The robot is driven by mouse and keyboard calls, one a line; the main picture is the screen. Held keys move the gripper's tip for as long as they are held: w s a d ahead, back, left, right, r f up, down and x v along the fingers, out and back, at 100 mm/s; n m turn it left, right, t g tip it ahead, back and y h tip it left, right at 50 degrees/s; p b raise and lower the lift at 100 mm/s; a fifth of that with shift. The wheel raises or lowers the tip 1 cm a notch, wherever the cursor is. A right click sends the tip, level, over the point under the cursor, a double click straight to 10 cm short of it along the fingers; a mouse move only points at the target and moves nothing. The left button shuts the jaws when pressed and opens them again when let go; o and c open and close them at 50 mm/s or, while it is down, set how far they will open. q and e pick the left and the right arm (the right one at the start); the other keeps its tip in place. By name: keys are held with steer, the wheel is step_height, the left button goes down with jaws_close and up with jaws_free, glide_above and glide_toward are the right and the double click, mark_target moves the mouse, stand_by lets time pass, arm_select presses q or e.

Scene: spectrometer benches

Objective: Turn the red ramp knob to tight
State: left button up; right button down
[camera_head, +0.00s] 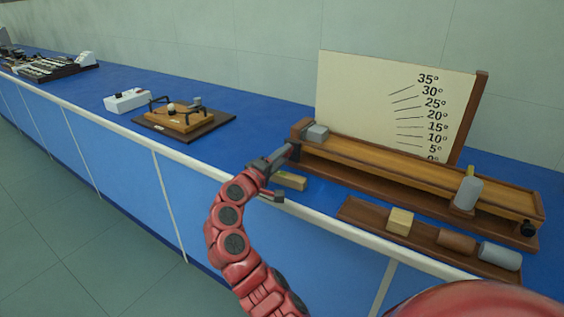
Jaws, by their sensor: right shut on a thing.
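The wooden ramp (400,163) lies nearly flat on the blue bench, in front of a board with angle marks. My right gripper (284,156) reaches the low front of the ramp's left end block (300,130). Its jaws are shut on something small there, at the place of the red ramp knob. The jaws hide the knob, so its turn cannot be read. My left gripper is not in view.
A yellow wooden block (290,181) lies just beside my right gripper. A tray (352,212) with a block and cylinders stands in front of the ramp. A grey cylinder (468,192) stands near the ramp's right end. Other apparatus (180,120) sits further left, with clear bench between.

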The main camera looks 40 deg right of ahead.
steer(key=shift+f, duration=0.1)
stand_by(0.4)
steer(key=shift+c, duration=2.3)
jaws_free()
